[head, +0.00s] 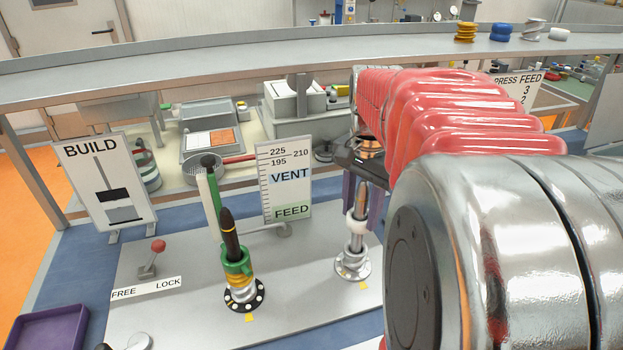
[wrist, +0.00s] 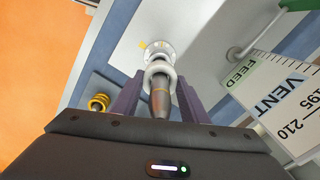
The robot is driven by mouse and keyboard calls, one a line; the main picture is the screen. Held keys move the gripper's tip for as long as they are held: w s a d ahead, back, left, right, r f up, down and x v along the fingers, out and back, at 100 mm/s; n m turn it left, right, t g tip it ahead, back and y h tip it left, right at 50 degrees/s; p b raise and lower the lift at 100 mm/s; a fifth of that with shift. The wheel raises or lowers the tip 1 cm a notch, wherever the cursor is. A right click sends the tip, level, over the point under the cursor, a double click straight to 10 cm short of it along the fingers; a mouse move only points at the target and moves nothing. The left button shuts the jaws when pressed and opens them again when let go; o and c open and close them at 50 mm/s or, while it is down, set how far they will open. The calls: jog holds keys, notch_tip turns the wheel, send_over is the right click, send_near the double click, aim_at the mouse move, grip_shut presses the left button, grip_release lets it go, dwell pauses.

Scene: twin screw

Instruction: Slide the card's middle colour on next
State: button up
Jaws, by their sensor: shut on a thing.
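The BUILD card (head: 107,185) at the left shows a post with a black band above, a pale middle and a grey band below. My gripper (head: 358,212) is shut on a white ring (head: 355,222), with its purple fingers on either side of it. The ring is around the right post (head: 358,199), above a silver collar and base (head: 352,263). In the wrist view the white ring (wrist: 159,70) sits around the post between the fingers. The left post (head: 229,232) has a black tip, with a green piece (head: 237,262) above a yellow piece (head: 240,281).
A VENT/FEED scale board (head: 284,180) stands between the posts, behind them. A red-knobbed lever (head: 151,258) is by the FREE/LOCK label. A purple tray (head: 48,312) is at front left. Yellow (head: 465,32), blue (head: 500,32) and pale pieces stand on the rear shelf.

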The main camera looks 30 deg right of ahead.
jog(key=shift+f, duration=1.1)
jog(key=o, duration=1.1)
jog(key=shift+o, duration=0.2)
notch_tip(320, 180, up, 14)
jog(key=shift+f, duration=0.15)
